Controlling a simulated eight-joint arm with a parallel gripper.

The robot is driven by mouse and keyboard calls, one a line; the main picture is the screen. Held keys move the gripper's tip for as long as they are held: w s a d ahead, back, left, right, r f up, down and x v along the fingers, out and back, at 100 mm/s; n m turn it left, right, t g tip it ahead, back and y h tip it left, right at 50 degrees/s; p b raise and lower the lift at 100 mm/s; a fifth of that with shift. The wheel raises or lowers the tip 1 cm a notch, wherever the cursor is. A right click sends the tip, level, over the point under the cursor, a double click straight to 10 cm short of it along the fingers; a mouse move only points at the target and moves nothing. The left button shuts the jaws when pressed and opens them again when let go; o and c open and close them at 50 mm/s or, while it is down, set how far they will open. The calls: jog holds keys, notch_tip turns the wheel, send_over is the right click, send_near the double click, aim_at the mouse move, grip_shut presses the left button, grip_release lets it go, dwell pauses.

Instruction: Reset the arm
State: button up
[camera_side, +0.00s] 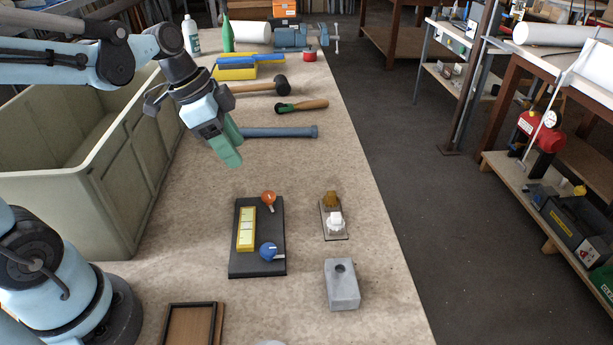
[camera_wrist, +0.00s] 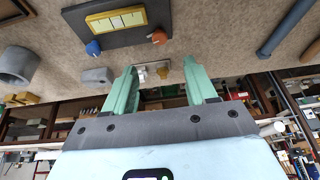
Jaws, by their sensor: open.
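My gripper (camera_side: 231,156) is up above the table, to the right of the large bin, with its green fingers angled down to the right. In the wrist view its two green fingers (camera_wrist: 160,68) stand apart with nothing held between them. A black board (camera_side: 245,268) lies on the table with a yellow strip (camera_side: 247,229), an orange knob (camera_side: 268,198) and a blue knob (camera_side: 267,251). A small plate with a yellow piece (camera_side: 330,199) and a white piece (camera_side: 334,222) is right of the board. A grey block (camera_side: 342,292) with a round hole stands in front of that plate.
A large pale green bin (camera_side: 125,150) stands left. A blue-grey bar (camera_side: 285,132), a green-handled tool (camera_side: 302,105) and a mallet (camera_side: 280,86) lie behind the gripper. A wood frame tray (camera_side: 190,328) is at the front. The table's right edge borders open floor.

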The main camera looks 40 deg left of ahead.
jog(key=s+n+t+y, duration=0.1)
jog(key=n, duration=0.2)
jog(key=s+d+n+t+y, duration=0.1)
jog(key=n, duration=0.1)
jog(key=s+n+t, duration=0.1)
jog(key=s+n, duration=0.1)
jog(key=n, duration=0.1)
jog(key=shift+d+f+n+t+y, duration=0.2)
jog(key=shift+f+n+t+y, duration=0.1)
jog(key=shift+t+y, duration=0.1)
